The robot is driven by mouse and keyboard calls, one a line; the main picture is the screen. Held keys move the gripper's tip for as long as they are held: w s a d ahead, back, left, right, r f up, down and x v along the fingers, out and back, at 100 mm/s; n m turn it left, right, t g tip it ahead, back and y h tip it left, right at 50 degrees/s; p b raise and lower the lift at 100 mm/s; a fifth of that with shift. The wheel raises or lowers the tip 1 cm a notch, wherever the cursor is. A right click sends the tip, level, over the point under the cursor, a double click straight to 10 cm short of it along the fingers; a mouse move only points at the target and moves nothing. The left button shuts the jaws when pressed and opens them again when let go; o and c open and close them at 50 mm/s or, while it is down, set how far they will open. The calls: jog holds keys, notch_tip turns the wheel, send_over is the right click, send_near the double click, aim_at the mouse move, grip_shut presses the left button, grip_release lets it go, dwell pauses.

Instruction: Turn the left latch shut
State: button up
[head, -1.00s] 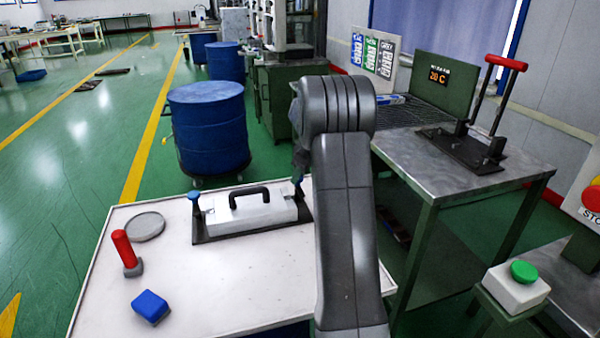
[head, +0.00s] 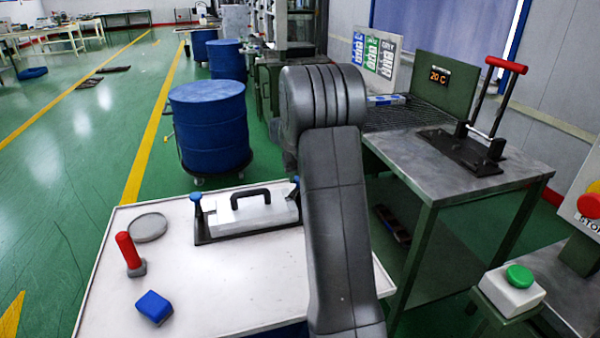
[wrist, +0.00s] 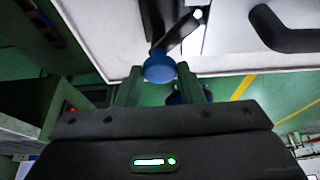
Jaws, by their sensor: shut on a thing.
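The white mould block (head: 252,215) with a black handle (head: 250,197) lies on a dark base plate on the white table. A latch with a blue knob (head: 195,197) stands upright at the block's left end in the head view, with nothing touching it. A second blue knob (head: 296,181) shows at the right end, partly hidden by my arm. In the wrist view my gripper (wrist: 160,82) is shut on a blue latch knob (wrist: 160,68); by the layout, this is the right-end one in the head view. My fingers are hidden in the head view.
On the white table (head: 110,300) are a grey disc (head: 148,227), a red-handled tool (head: 128,250) and a blue block (head: 154,307). A metal bench (head: 400,150) with a red-handled press (head: 505,66) stands right. A blue drum (head: 208,130) stands behind.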

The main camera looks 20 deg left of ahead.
jog(key=m, duration=0.1)
jog(key=m+h, duration=0.1)
jog(key=m, duration=0.2)
jog(key=shift+a+m+t, duration=0.25)
jog(key=shift+m+t, duration=0.05)
jog(key=shift+t, duration=0.1)
jog(key=m+h+b, duration=0.1)
jog(key=m+h, duration=0.1)
jog(key=m, duration=0.2)
jog(key=shift+a, duration=0.1)
jog(key=shift+m, duration=0.3)
jog(key=o, duration=1)
jog(key=shift+c, duration=0.2)
jog(key=v, duration=1.4)
jog(key=shift+a+p, duration=0.15)
jog(key=shift+p, duration=0.3)
